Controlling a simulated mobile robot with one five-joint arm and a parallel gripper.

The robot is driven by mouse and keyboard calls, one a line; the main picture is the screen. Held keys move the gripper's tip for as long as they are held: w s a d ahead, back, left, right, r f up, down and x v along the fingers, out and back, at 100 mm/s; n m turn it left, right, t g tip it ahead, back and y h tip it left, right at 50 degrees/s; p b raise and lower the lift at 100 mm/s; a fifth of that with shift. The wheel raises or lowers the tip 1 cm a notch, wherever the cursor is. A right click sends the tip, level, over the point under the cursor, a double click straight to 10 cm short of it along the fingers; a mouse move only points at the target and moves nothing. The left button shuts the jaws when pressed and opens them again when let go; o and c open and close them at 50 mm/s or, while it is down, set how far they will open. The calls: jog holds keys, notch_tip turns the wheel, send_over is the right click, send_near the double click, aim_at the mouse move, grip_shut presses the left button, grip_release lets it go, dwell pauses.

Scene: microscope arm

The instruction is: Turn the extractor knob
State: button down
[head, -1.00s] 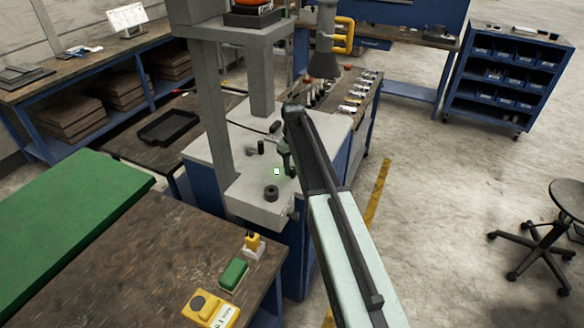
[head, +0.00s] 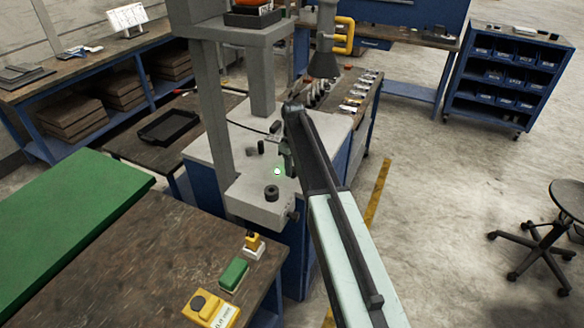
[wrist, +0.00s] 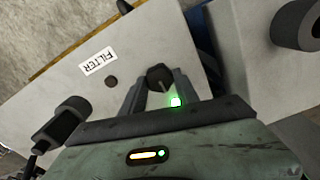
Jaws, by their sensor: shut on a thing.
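In the wrist view a round dark knob (wrist: 159,76) with a pale pointer line stands on a light grey panel. I take it to be the extractor knob; no label naming it shows. My gripper (wrist: 160,88) is shut on it, one dark finger on each side. A small green light (wrist: 176,102) glows beside the right finger. In the head view my arm reaches over the grey machine (head: 240,190), and its wrist hides the knob. The green light shows there too, just left of my gripper (head: 286,166).
A panel label reading FILTER (wrist: 98,61) and a small dark round fitting (wrist: 111,82) lie left of the knob. Dark cylinders (wrist: 72,112) and (wrist: 300,24) stand on either side. A grey column (head: 215,110) rises left of my arm.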

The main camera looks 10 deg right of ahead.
aim_at(293, 170)
jog(key=shift+w, duration=0.1)
jog(key=c, duration=0.9)
grip_release()
notch_tip(293, 170, up, 8)
jog(key=p, duration=0.8)
jog(key=shift+f, duration=0.1)
